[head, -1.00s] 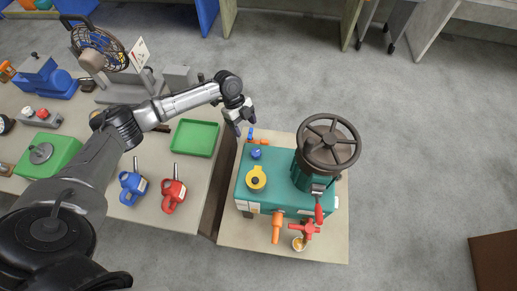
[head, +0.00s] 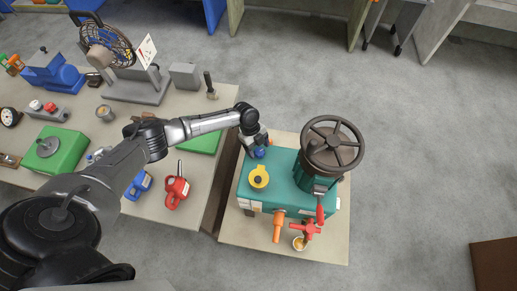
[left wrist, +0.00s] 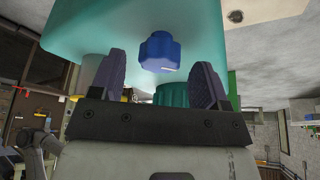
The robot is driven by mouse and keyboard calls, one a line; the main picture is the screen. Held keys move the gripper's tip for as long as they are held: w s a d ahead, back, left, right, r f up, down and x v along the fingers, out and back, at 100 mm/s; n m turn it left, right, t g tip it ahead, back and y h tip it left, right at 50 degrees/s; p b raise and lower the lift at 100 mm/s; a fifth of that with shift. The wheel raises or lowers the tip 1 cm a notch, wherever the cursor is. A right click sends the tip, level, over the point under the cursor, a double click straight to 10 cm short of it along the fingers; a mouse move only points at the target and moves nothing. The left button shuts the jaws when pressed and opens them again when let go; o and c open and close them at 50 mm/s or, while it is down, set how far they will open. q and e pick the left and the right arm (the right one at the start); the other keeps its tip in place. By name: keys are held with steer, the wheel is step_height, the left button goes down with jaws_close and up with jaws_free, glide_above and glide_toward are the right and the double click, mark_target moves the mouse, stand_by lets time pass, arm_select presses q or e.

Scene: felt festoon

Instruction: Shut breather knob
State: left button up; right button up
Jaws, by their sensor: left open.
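The blue lobed knob (head: 259,153), the likely breather knob, is on the teal housing (head: 283,167), near its back left corner. My left gripper (head: 256,144) is open at this knob and partly covers it in the head view. In the left wrist view the knob (left wrist: 159,52) shows between the two spread fingers (left wrist: 161,62), with a visible gap on each side. A small white mark shows on its lower part. Whether the fingertips reach down around it is unclear. My right gripper is not in view.
A yellow cap (head: 258,178) sits just in front of the knob. A dark handwheel (head: 333,146) rises at the housing's right. An orange handle (head: 277,226) and a red valve handle (head: 307,230) are at the front.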

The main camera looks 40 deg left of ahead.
arm_select(q)
steer(key=shift+d+f, duration=0.25)
steer(key=shift+f, duration=0.35)
steer(key=shift+c, duration=0.4)
steer(key=c, duration=0.8)
steer(key=shift+c, duration=0.2)
